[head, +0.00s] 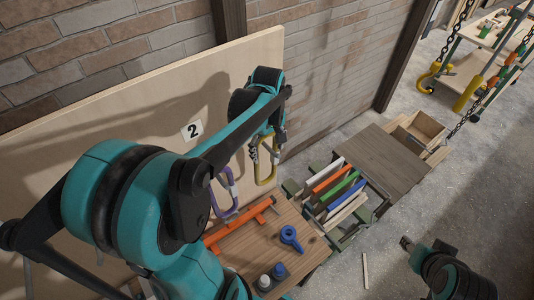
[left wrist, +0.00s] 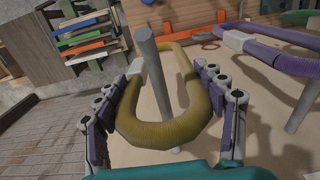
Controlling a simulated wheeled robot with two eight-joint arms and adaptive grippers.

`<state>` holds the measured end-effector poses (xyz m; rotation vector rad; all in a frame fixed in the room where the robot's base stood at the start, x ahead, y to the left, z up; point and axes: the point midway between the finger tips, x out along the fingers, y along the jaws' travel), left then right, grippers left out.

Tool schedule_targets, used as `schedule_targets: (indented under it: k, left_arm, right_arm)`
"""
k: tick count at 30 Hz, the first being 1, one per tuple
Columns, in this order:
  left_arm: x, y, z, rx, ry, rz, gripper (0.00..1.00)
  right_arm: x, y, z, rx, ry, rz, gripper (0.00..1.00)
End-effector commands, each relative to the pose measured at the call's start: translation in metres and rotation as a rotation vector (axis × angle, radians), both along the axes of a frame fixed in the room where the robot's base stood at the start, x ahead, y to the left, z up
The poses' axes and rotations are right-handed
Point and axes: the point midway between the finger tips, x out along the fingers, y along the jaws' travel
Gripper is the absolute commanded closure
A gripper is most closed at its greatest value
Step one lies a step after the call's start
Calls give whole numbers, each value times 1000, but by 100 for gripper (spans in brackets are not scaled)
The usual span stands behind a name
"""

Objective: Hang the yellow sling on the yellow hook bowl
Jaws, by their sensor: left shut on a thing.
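The yellow sling (head: 266,165) is a closed loop hanging at the board marked 2. My left gripper (head: 270,138) is shut on it. In the left wrist view the yellow sling (left wrist: 165,134) lies between the two fingers, and a grey peg (left wrist: 152,85) passes through its loop. A yellow hook (head: 427,80) hangs from a chain at the upper right, far from the left gripper. My right gripper (head: 408,244) is at the lower right, apart from everything; its jaw state is unclear.
A purple sling (head: 224,195) hangs beside the yellow one, close to my left arm. Below is a wooden table (head: 247,250) with an orange bar (head: 240,223) and blue tool (head: 290,238). A rack of coloured boards (head: 333,185) stands right of it.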

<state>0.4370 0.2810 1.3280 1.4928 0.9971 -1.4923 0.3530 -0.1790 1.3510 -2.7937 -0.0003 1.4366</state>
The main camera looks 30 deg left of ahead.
Motion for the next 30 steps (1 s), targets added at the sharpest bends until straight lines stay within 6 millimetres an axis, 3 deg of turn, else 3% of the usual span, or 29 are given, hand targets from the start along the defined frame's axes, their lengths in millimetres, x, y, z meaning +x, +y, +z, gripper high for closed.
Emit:
schedule_targets:
  k: [5, 17, 18, 20, 30]
  left_arm:
    - [0, 0, -27, 0, 0, 0, 84]
    - [1, 3, -34, 0, 0, 1, 84]
    - [1, 3, -35, 0, 0, 1, 28]
    - [1, 3, -34, 0, 0, 1, 12]
    - [1, 3, -34, 0, 0, 1, 10]
  right_arm:
    - [0, 0, 3, 0, 0, 0, 60]
    - [0, 0, 5, 0, 0, 0, 60]
    - [0, 0, 5, 0, 0, 0, 60]
    - [0, 0, 5, 0, 0, 0, 60]
    - [0, 0, 6, 0, 0, 0, 60]
